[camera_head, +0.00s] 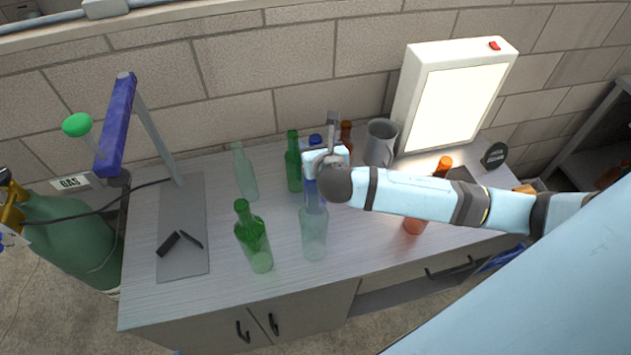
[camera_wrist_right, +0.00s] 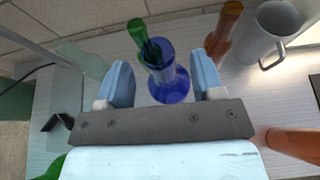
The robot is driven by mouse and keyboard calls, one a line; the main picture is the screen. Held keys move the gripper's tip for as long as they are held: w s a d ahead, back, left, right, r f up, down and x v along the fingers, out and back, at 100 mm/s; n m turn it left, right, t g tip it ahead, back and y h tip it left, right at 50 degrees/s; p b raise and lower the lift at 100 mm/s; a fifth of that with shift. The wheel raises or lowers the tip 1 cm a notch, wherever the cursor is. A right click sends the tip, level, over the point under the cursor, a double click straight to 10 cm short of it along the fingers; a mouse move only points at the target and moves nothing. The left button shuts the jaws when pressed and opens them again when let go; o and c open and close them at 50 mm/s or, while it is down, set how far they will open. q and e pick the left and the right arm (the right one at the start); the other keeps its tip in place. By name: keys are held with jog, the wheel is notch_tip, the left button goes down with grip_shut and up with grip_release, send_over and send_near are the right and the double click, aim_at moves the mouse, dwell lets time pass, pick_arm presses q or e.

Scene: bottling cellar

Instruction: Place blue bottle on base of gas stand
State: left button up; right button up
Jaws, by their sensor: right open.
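The blue bottle (camera_head: 315,140) stands upright near the back middle of the worktop, mostly hidden behind my right gripper (camera_head: 322,158) in the head view. In the right wrist view the blue bottle (camera_wrist_right: 170,85) is between the two spread pale-blue fingers of my right gripper (camera_wrist_right: 165,80), with a gap on each side. The right gripper is open and holds nothing. The gas stand has a flat grey base (camera_head: 183,258) at the left of the worktop, with a grey post and a slanted blue arm (camera_head: 116,125). My left gripper is not in view.
A dark green bottle (camera_head: 293,165) is close beside the blue one. Small black pieces (camera_head: 168,243) lie on the base. A grey jug (camera_head: 380,145) and lit panel (camera_head: 455,105) are right.

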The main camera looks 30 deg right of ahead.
jog(key=shift+x, duration=1.45)
grip_shut()
jog(key=shift+r, duration=0.2)
